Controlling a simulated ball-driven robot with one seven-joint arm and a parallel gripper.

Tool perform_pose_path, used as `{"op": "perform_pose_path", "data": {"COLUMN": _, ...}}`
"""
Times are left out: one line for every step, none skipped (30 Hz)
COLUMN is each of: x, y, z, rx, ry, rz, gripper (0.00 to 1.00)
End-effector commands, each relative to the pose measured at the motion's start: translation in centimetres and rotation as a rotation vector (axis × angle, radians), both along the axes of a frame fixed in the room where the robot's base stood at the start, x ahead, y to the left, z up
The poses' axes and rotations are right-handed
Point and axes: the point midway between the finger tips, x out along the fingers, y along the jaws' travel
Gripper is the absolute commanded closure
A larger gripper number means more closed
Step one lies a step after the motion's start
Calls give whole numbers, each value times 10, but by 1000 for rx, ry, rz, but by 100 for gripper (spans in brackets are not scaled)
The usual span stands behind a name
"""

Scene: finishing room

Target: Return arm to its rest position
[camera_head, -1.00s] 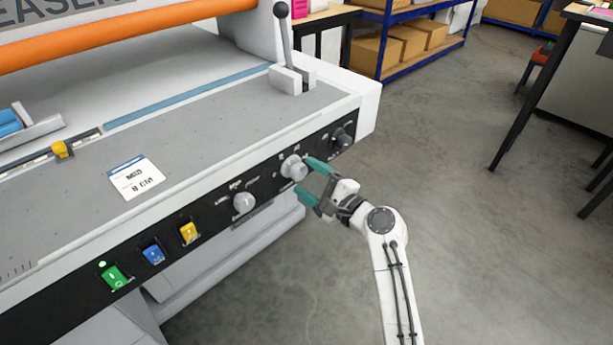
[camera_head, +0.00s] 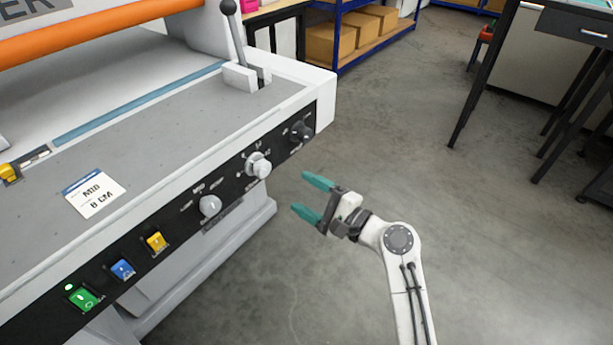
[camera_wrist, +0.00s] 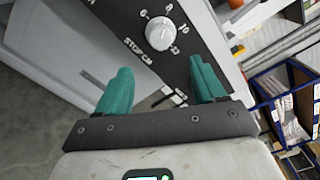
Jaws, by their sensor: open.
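My gripper (camera_head: 312,198) is open and empty, with two teal fingers spread apart. In the head view it is in the air to the right of the machine's front panel, clear of the white knob (camera_head: 258,165). My white arm reaches up from the bottom of the picture. In the wrist view the open fingers (camera_wrist: 160,92) show with nothing between them touching either one, and the white knob (camera_wrist: 160,33) is beyond them on the black panel.
The machine's grey bed (camera_head: 140,150) carries a card (camera_head: 94,193) and a lever (camera_head: 236,35). Lit green (camera_head: 83,297), blue (camera_head: 122,269) and yellow (camera_head: 156,242) switches line the panel. A dark-legged table (camera_head: 482,80) and blue shelving (camera_head: 337,40) stand behind. The floor to the right is open.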

Motion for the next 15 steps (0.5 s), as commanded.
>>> {"op": "perform_pose_path", "data": {"x": 0, "y": 0, "z": 0, "rx": 0, "ry": 0, "rz": 0, "gripper": 31}}
{"op": "perform_pose_path", "data": {"x": 0, "y": 0, "z": 0, "rx": 0, "ry": 0, "rz": 0, "gripper": 31}}
{"op": "perform_pose_path", "data": {"x": 0, "y": 0, "z": 0, "rx": 0, "ry": 0, "rz": 0, "gripper": 31}}
{"op": "perform_pose_path", "data": {"x": 0, "y": 0, "z": 0, "rx": 0, "ry": 0, "rz": 0, "gripper": 31}}
{"op": "perform_pose_path", "data": {"x": 0, "y": 0, "z": 0, "rx": 0, "ry": 0, "rz": 0, "gripper": 31}}
{"op": "perform_pose_path", "data": {"x": -2, "y": -1, "z": -1, "rx": -11, "ry": -2, "rz": 1, "gripper": 31}}
{"op": "perform_pose_path", "data": {"x": -5, "y": -3, "z": -3, "rx": -37, "ry": -8, "rz": 2, "gripper": 31}}
{"op": "perform_pose_path", "data": {"x": -10, "y": -7, "z": -7, "rx": -75, "ry": -17, "rz": 5, "gripper": 31}}
{"op": "perform_pose_path", "data": {"x": -20, "y": -13, "z": -14, "rx": -145, "ry": -32, "rz": 12, "gripper": 31}}
{"op": "perform_pose_path", "data": {"x": -29, "y": -19, "z": -20, "rx": -210, "ry": -46, "rz": 22, "gripper": 31}}
{"op": "perform_pose_path", "data": {"x": -40, "y": -27, "z": -27, "rx": -285, "ry": -59, "rz": 34, "gripper": 31}}
{"op": "perform_pose_path", "data": {"x": -57, "y": -39, "z": -38, "rx": -398, "ry": -79, "rz": 53, "gripper": 31}}
{"op": "perform_pose_path", "data": {"x": -71, "y": -49, "z": -47, "rx": -490, "ry": -93, "rz": 74, "gripper": 31}}
{"op": "perform_pose_path", "data": {"x": -86, "y": -60, "z": -55, "rx": -583, "ry": -104, "rz": 99, "gripper": 31}}
{"op": "perform_pose_path", "data": {"x": -107, "y": -76, "z": -65, "rx": -705, "ry": -115, "rz": 134, "gripper": 31}}
